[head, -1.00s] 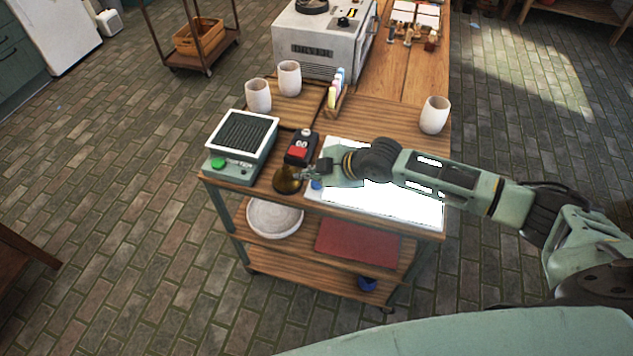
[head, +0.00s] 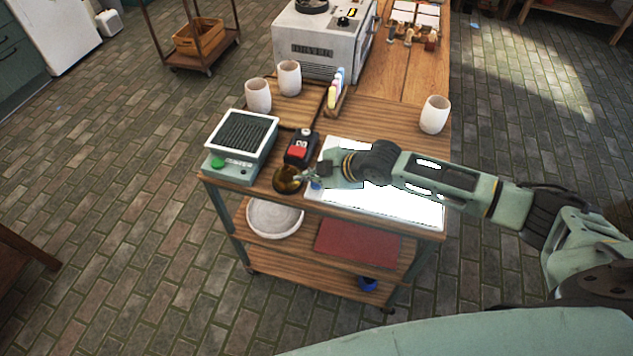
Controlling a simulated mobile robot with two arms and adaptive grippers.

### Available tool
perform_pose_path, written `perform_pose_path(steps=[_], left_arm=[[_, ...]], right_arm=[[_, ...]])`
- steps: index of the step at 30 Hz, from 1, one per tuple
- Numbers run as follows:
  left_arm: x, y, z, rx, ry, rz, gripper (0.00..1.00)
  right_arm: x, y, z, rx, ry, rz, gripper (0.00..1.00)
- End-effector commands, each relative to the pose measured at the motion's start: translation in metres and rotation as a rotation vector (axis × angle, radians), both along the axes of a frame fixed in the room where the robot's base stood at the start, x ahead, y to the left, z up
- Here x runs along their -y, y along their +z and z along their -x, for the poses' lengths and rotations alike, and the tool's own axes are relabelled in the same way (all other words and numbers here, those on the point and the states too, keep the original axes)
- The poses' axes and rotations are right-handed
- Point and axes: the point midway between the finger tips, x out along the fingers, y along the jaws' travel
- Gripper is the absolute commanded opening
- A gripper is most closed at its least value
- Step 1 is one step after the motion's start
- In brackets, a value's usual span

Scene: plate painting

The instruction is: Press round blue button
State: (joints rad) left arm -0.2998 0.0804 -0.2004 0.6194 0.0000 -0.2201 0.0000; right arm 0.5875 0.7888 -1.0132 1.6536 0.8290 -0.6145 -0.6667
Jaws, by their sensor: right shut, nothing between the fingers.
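A round blue button (head: 316,184) shows at the left front corner of a bright white panel (head: 400,204) on the cart top. My right gripper (head: 302,177) is shut and empty. Its fingertips are just left of and above the button, over a small brown round dish (head: 287,184). Part of the button is close under the gripper, and I cannot tell whether they touch. My left gripper is not in view.
A device with a green button (head: 219,164) stands at the cart's left. A black box with a red button (head: 298,151) stands behind the gripper. White cups (head: 434,114), a dryer (head: 322,42) and a crayon holder (head: 336,92) stand farther back.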

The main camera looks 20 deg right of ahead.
Motion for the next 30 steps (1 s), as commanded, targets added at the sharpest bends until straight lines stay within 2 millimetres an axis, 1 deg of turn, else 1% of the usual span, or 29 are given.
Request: perform_pose_path(steps=[30], left_arm=[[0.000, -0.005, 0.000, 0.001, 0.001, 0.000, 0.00]], right_arm=[[0.000, -0.010, 0.000, -0.001, 0.000, 0.001, 0.00]])
